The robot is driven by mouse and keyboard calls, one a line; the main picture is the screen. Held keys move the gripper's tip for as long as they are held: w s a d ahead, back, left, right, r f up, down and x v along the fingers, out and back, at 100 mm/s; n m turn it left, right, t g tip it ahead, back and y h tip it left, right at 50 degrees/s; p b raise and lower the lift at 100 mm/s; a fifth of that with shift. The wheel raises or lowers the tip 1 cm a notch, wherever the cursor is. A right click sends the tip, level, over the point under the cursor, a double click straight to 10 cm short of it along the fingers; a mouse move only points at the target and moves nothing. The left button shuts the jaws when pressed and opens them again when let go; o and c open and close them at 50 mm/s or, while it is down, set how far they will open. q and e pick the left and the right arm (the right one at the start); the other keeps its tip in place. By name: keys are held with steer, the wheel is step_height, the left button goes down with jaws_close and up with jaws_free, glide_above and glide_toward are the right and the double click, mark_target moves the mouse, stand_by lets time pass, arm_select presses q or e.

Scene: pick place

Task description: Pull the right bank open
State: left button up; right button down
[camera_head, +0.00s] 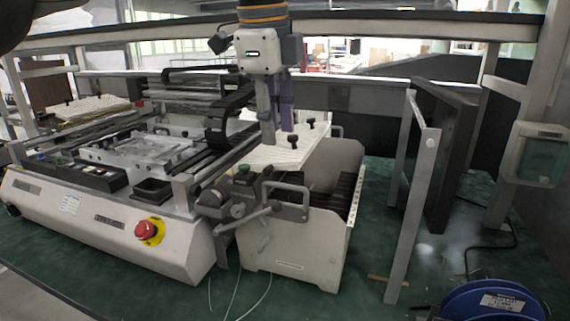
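A white bank-like unit (290,250) with dark slots along its right side stands right of the white machine, and a grey handle (290,188) sits on its front. No label in view marks it as the right bank. What seems to be my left gripper (280,138) hangs down from the top centre, with a white body, an orange band and two grey-purple fingers. It shows in front of the unit's pale top board (285,150); I cannot tell whether it touches. The fingers are close together in this view and nothing shows between them. My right gripper is not in view.
A white machine (100,225) with a red stop button (149,229) fills the left. A dark panel (452,150) and an upright grey frame (418,180) stand at the right. A blue round thing (490,302) lies bottom right.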

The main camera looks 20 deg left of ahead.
arm_select(q)
step_height(320, 180, down, 10)
steer(key=w, duration=0.2)
steer(key=shift+r, duration=0.1)
steer(key=shift+c, duration=0.3)
jaws_close()
